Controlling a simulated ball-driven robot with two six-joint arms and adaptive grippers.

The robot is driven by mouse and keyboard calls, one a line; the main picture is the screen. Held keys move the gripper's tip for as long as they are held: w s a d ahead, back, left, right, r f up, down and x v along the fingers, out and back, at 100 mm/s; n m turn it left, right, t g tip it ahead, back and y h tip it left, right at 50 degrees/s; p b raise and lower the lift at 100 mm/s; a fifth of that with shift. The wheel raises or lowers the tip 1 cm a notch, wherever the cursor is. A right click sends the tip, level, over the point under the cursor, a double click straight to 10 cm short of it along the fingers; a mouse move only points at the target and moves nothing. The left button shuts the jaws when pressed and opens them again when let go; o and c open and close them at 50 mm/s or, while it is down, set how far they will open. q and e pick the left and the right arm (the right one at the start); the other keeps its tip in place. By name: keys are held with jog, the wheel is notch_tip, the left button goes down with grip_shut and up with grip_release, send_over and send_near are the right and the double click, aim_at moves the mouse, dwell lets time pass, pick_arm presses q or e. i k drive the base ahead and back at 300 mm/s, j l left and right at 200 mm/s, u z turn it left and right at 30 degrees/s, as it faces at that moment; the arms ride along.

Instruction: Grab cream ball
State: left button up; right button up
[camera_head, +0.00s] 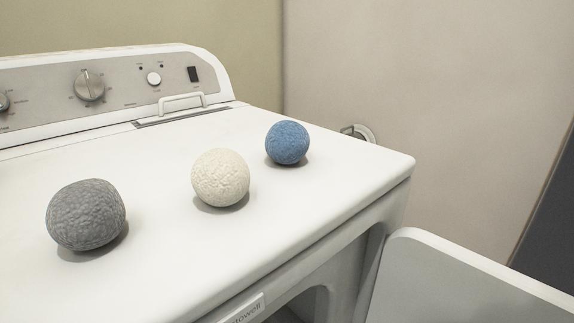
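Neither of my grippers is in the head view.
A grey ball (86,214) sits at the left and a blue ball (287,143) at the back right. The control panel (120,85) with knobs rises behind. An open white door (465,285) stands at the lower right. The top's right edge drops off.

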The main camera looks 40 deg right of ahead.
aim_at(220, 177)
jog(key=z, duration=0.75)
jog(key=k+j+u, duration=0.1)
jog(key=j+u, duration=0.1)
jog(key=j, duration=0.25)
jog(key=k, duration=0.05)
